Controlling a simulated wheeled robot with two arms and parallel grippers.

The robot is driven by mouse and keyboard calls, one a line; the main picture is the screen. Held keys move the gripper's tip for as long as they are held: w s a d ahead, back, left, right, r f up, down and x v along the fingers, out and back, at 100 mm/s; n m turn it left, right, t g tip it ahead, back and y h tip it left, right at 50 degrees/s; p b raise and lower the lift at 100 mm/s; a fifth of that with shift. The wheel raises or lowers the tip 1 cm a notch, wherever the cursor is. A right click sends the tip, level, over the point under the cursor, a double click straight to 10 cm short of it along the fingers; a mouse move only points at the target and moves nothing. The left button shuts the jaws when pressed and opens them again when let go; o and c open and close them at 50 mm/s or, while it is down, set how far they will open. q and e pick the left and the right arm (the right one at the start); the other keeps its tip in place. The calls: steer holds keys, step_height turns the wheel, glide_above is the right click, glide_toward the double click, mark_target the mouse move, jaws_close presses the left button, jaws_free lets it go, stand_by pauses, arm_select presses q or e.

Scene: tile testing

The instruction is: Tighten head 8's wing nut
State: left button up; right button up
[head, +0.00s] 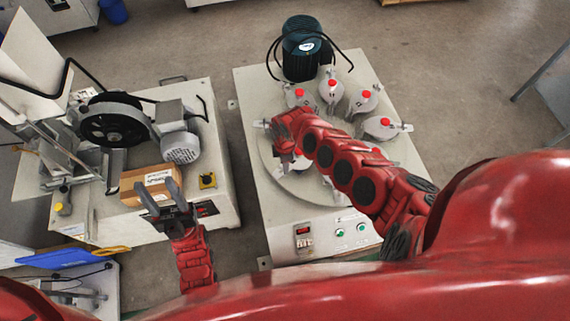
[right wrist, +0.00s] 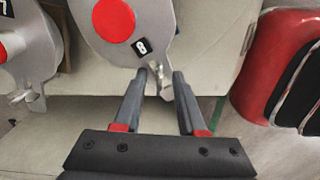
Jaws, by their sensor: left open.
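In the head view my right arm hides that gripper and part of the round plate. My left gripper (head: 158,190) is open and empty near a cardboard box.
Several other red-capped heads (head: 332,84) ring the round plate on the white machine (head: 255,100). A dark green motor (head: 301,55) stands at its back. Head 7 (right wrist: 28,50) is left of head 8. The cardboard box (head: 148,180) sits on the left machine (head: 222,150).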

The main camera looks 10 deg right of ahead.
jaws_close()
